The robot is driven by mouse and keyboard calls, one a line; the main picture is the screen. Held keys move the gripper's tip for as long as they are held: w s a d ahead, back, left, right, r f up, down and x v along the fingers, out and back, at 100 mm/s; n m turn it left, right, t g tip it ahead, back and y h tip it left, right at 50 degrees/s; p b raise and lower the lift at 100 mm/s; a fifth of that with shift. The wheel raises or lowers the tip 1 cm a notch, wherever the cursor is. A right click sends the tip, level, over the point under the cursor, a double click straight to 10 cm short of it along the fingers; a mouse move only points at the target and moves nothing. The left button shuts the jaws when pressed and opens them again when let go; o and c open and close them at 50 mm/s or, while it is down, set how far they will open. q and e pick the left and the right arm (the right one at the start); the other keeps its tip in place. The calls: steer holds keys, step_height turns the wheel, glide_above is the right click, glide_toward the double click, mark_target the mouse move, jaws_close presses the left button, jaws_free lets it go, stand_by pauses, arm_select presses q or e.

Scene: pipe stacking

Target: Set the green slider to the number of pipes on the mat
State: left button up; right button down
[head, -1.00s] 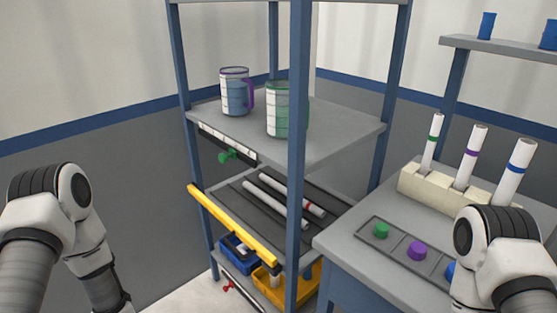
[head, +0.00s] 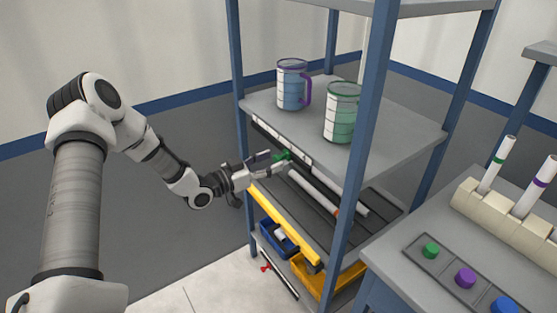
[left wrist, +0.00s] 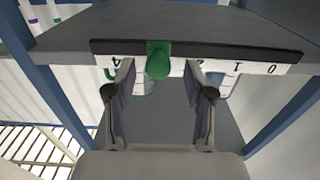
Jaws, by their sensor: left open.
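The green slider (head: 283,155) sits on a black and white number strip (head: 262,132) along the upper shelf's front edge. In the left wrist view the slider knob (left wrist: 158,60) covers the place between the upside-down 4 and 2. My left gripper (head: 272,163) is open, its fingers pointing at the knob. In the wrist view the open left fingers (left wrist: 160,98) lie on either side below the knob, and I see no grip on it. Two white pipes (head: 314,193) lie on the dark grooved mat (head: 325,228) on the shelf below; one shows a reddish band. My right gripper is out of view.
A blue mug (head: 292,88) and a green mug (head: 341,113) stand on the upper shelf. A yellow bar (head: 283,225) edges the mat's shelf. Blue rack posts (head: 362,130) stand close by. Blue and yellow bins sit lower, with a red slider (head: 265,268).

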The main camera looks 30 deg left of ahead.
mark_target(276, 144)
arm_select(q)
steer(key=shift+x, duration=1.35)
steer(key=shift+r, duration=0.1)
jaws_close()
steer(key=a, duration=0.1)
steer(key=w+a, duration=0.1)
steer(key=a, duration=0.1)
steer(key=w+a, duration=0.1)
steer(key=a, duration=0.1)
steer(key=shift+a, duration=0.2)
steer(key=shift+w+a, duration=0.15)
steer(key=shift+a, duration=0.15)
steer(key=shift+d, duration=0.3)
jaws_free()
